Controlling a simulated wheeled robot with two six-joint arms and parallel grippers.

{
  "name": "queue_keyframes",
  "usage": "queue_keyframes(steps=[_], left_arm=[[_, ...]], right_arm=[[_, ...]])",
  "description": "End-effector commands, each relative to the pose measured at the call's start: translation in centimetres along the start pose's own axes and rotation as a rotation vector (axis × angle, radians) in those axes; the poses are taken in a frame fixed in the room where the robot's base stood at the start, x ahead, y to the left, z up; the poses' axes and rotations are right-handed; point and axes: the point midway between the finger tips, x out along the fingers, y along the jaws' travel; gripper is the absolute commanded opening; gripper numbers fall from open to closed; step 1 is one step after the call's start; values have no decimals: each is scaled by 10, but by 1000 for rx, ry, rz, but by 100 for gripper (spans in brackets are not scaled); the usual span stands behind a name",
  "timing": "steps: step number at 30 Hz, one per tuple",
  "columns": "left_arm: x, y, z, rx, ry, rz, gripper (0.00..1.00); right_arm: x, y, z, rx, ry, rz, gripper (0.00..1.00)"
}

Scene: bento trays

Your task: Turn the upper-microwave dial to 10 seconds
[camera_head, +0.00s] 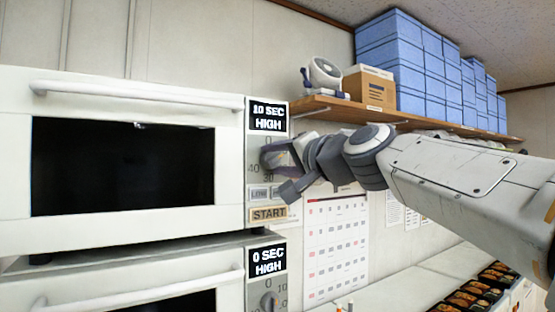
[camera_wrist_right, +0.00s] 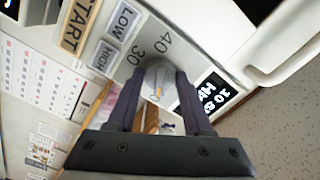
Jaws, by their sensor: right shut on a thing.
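The upper microwave (camera_head: 120,230) is white with a dark window, and its door is closed. Its display (camera_head: 267,118) reads "10 SEC HIGH". My right gripper (camera_head: 272,160) reaches in from the right to the control panel and covers most of the dial in the head view. In the right wrist view the round grey dial (camera_wrist_right: 158,80) sits between the two dark fingers, which are shut on it. An orange mark shows on the dial, and the printed 30 and 40 are beside it. My left gripper is not in view.
The lower microwave (camera_head: 130,298) stands directly below, its display reading "0 SEC HIGH". A shelf (camera_head: 330,107) on the right holds blue boxes (camera_head: 395,50), a cardboard box (camera_head: 369,88) and a white device. A calendar (camera_head: 335,250) hangs below. Bento trays (camera_head: 475,295) lie at lower right.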

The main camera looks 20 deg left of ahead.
Motion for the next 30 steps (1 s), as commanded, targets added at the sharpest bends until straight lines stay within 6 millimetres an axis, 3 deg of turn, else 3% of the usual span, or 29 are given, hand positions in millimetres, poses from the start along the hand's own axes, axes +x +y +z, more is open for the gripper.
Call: queue_keyframes(steps=[15,16,18,30], left_arm=[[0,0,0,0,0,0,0],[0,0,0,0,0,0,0],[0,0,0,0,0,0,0],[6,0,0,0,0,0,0]], right_arm=[[0,0,-3,15,8,-1,0],[0,0,-3,15,8,-1,62],[0,0,-2,15,7,-1,80],[-8,1,0,15,4,-2,80]])
